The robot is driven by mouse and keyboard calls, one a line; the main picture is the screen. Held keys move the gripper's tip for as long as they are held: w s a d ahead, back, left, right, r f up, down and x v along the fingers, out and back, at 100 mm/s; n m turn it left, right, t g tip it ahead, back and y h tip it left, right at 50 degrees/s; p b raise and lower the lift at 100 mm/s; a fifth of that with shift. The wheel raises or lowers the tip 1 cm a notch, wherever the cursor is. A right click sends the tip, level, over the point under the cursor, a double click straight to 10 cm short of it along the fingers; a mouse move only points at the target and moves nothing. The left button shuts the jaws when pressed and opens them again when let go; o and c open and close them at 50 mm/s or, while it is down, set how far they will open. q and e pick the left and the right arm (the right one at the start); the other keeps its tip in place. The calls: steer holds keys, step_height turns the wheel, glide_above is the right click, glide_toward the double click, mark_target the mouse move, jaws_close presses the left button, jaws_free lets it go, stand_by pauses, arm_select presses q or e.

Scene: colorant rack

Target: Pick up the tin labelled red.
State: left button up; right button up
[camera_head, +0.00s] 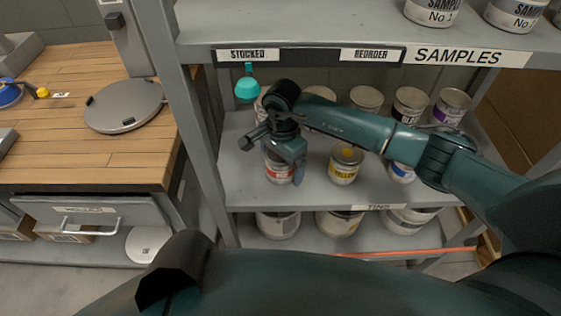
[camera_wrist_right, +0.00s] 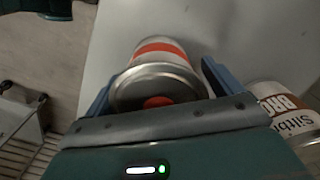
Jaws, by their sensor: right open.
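The tin with a red label band (camera_head: 278,174) stands upright on the middle shelf at the left, partly hidden by my right gripper (camera_head: 285,160). In the right wrist view the red-banded tin (camera_wrist_right: 160,75), with a red spot on its lid, lies between the two blue-grey fingers of the right gripper (camera_wrist_right: 157,80). The fingers are spread on either side of it. I cannot tell whether they touch it. My left gripper is not in view.
A yellow tin (camera_head: 344,165) stands right of the red one, and a blue tin (camera_head: 401,172) farther right. A tin lettered "BRO" (camera_wrist_right: 287,112) is close to the right finger. A rack post (camera_head: 190,110) rises on the left. A teal object (camera_head: 247,89) is behind.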

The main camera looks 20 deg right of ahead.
steer(key=shift+c, duration=0.2)
steer(key=c, duration=1.1)
steer(key=shift+r, duration=0.15)
